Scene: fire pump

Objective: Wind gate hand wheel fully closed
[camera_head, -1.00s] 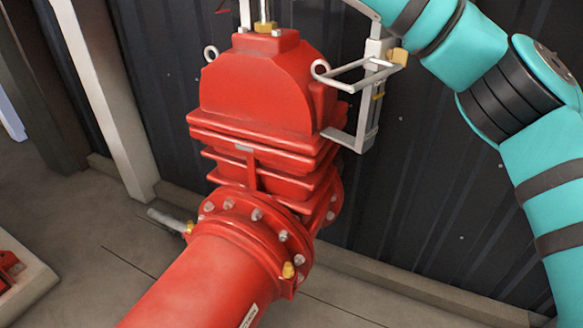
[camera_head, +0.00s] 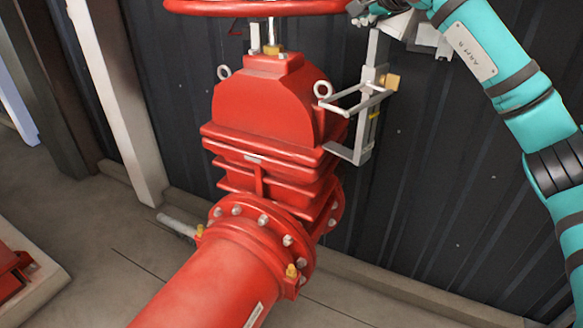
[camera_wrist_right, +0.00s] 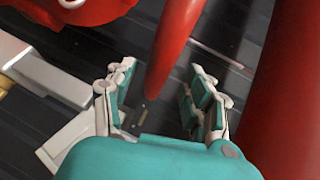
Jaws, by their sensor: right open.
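The red gate hand wheel (camera_head: 255,8) shows at the top edge of the head view; only its lower rim is in frame. It sits over the stem of the red gate valve (camera_head: 265,110). My right gripper (camera_head: 362,10) is at the top edge, just right of the rim, partly cut off. In the right wrist view the right gripper (camera_wrist_right: 162,75) is open. A red bar (camera_wrist_right: 178,45) tapers down between or beyond its fingers; I cannot tell whether they touch. A thick red part (camera_wrist_right: 292,90) is at the right. My left gripper is not in view.
A grey metal bracket (camera_head: 363,140) stands on the valve's right side, below my right gripper. A dark corrugated wall (camera_head: 440,190) is behind. A red flanged pipe (camera_head: 215,275) runs toward the front. A pale post (camera_head: 115,100) stands at the left.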

